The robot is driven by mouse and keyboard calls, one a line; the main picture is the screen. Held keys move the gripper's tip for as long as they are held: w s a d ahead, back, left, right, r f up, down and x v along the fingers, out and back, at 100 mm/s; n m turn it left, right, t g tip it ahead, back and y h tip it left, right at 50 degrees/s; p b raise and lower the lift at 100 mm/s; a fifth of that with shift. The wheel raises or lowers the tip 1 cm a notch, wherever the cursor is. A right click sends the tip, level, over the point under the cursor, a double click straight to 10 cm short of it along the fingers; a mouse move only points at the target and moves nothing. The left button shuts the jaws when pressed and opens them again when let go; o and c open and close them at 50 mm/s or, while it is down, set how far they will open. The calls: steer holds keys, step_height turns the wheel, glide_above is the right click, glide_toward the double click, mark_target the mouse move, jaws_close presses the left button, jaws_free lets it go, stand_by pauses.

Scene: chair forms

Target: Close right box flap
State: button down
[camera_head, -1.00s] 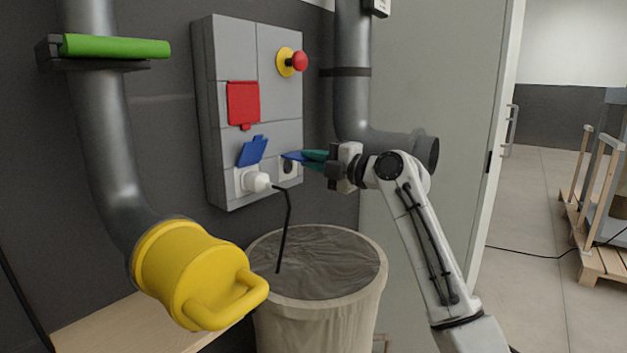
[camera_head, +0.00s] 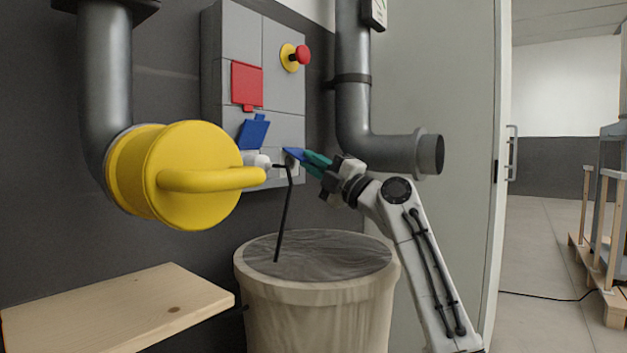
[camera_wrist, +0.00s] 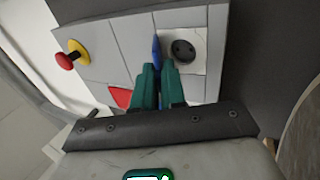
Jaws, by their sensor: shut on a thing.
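The right box flap is a blue plate (camera_head: 293,153) on the lower right of the grey wall box (camera_head: 232,60). It stands out from the box, over the right socket. My gripper (camera_head: 308,158) has teal fingers and is shut on this flap. In the wrist view the fingers (camera_wrist: 158,72) pinch the blue flap (camera_wrist: 157,50), seen nearly edge-on. The round dark socket (camera_wrist: 184,51) shows uncovered beside it. The left blue flap (camera_head: 253,131) is tilted up above a white plug (camera_head: 257,160) with a black cable.
A red cover (camera_head: 247,86) and a red-and-yellow stop button (camera_head: 296,57) are on the box. A yellow pipe cap with a handle (camera_head: 175,180) juts out at left.

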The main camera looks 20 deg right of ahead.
steer(key=shift+f+b, duration=0.15)
steer(key=shift+b, duration=0.35)
steer(key=c, duration=1.6)
jaws_free()
steer(key=shift+o, duration=0.2)
steer(key=shift+d, duration=0.1)
steer(key=p+v, duration=0.1)
steer(key=v, duration=0.9)
steer(key=shift+s+f+p, duration=0.2)
steer(key=shift+f+p, duration=0.15)
steer(key=shift+p, duration=0.05)
steer(key=shift+d, duration=0.1)
